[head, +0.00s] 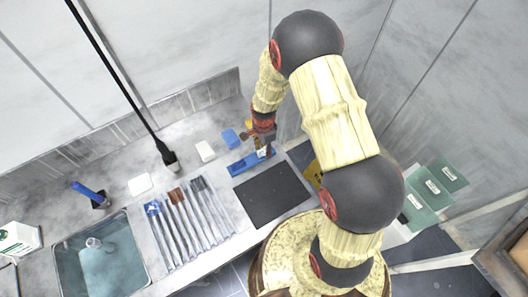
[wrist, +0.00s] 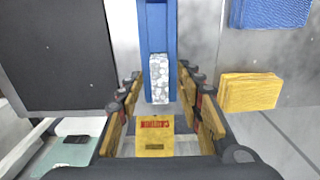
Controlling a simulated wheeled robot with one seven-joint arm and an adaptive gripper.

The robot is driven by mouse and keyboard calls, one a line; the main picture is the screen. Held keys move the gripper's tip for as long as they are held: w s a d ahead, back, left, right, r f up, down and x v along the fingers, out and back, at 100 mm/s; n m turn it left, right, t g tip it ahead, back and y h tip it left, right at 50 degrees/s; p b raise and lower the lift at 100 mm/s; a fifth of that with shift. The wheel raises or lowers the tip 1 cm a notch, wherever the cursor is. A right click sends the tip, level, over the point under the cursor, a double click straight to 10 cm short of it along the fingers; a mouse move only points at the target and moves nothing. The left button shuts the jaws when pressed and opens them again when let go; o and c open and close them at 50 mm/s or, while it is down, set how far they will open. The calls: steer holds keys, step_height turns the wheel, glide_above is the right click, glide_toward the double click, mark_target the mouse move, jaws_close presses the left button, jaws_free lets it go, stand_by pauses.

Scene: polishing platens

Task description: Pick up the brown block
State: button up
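The block closest to brown is a yellow-brown block (wrist: 250,92), lying at the right in the wrist view, just outside my right finger. In the head view a small part of it (head: 248,125) shows beside my wrist; the arm hides the rest. My gripper (wrist: 160,82) is open, its fingers wide apart with nothing held between them. In the head view my gripper (head: 264,150) is over a long blue holder (head: 240,168) on the counter. The blue holder with a whitish patch (wrist: 154,30) lies between the fingers in the wrist view.
A blue block (head: 230,138) and a white block (head: 205,151) lie left of my gripper. A dark mat (head: 272,195) is in front. Several brush-like tools (head: 185,225) and a sink (head: 100,260) are further left. A yellow caution sign (wrist: 154,138) lies below.

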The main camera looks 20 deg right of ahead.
steer(key=shift+c, duration=1.2)
jaws_close()
